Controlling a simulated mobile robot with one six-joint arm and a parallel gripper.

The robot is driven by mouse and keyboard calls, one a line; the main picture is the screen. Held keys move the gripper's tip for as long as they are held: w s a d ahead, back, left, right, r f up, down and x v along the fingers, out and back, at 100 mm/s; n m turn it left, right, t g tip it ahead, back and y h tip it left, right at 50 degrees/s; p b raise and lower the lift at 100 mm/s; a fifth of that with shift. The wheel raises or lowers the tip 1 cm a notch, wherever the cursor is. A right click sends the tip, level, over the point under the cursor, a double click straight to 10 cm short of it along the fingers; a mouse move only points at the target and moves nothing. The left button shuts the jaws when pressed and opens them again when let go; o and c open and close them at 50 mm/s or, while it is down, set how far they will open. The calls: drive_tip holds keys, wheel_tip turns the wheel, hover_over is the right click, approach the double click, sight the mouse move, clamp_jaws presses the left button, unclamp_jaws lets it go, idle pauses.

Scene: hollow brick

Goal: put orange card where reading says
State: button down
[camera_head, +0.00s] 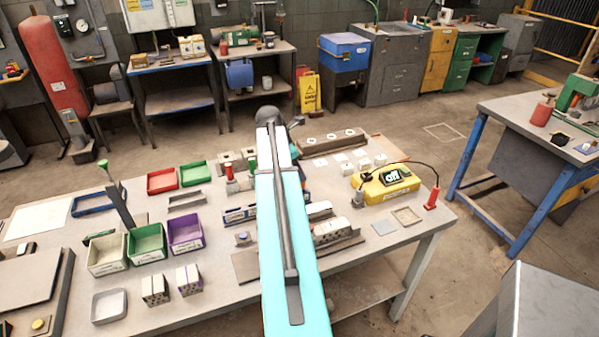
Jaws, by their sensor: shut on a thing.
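A yellow meter (386,184) stands on the right part of the workbench, and its dark display shows green text that looks like "Off". A black cable runs from it to a red probe (432,198) near the bench's right edge. A small hollow brick (328,231) lies in a grey holder in the middle of the bench. Cream (107,253), green (147,243) and purple (186,233) labelled bins stand at the left. I cannot make out an orange card. My cyan arm covers the bench's centre, and my gripper is hidden behind it.
Red (162,181), green (194,173) and blue (92,204) trays lie behind the bins. Two speckled blocks (155,290) and a grey tray (109,305) are at the front left. White pieces (360,154) lie at the back. A blue-legged table (508,104) stands at right.

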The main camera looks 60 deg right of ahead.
drive_tip(key=shift+f+b, duration=0.6)
drive_tip(key=shift+f, duration=1.75)
idle(1.8)
drive_tip(key=c, duration=1.6)
unclamp_jaws()
drive_tip(key=shift+r, duration=0.15)
drive_tip(key=shift+b+v, duration=1.65)
drive_tip(key=shift+v, duration=5.1)
drive_tip(key=shift+a, duration=0.1)
